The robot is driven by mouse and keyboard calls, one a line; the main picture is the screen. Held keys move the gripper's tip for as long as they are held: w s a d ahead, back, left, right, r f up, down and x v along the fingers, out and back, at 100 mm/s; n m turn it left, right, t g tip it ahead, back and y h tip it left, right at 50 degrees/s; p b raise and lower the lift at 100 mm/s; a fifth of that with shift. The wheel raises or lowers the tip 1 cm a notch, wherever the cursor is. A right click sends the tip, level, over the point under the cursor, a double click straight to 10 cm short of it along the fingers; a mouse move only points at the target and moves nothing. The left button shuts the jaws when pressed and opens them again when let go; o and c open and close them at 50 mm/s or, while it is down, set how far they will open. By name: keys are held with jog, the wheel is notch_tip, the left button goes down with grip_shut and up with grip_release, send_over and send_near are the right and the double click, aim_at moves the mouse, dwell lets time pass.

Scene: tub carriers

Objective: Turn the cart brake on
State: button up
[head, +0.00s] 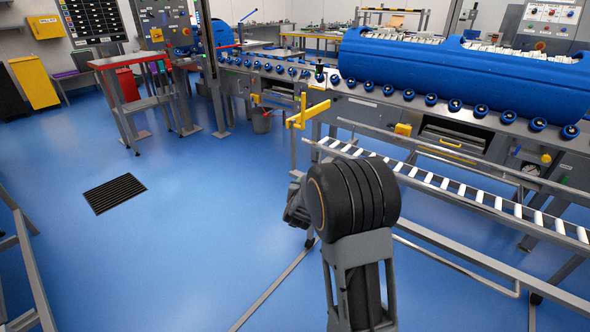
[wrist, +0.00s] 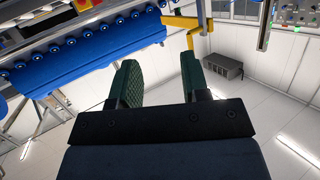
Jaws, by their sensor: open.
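A yellow lever with a bent handle (head: 307,114), which looks like the cart brake, stands on a thin upright post at the near left end of a low roller frame (head: 410,172). A yellow bent bar also shows in the wrist view (wrist: 187,23), beyond the fingers and slightly to the right. My gripper (wrist: 160,82) is open, with its two green padded fingers apart and nothing between them. In the head view my arm largely hides the gripper, below the lever. I cannot tell from these frames whether the brake is on or off.
A long blue tub (head: 460,75) lies on a line with blue rollers (head: 430,99) behind the low frame. The blue floor at left is mostly clear, with a dark grate (head: 114,193).

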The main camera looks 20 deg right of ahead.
jog(key=s+a+r+n+y+p, duration=0.1)
jog(key=a+r+y+p, duration=0.2)
jog(key=a+r, duration=0.1)
jog(key=shift+s+a+r+n, duration=0.25)
jog(key=shift+a+r+n, duration=0.05)
jog(key=shift+r, duration=0.6)
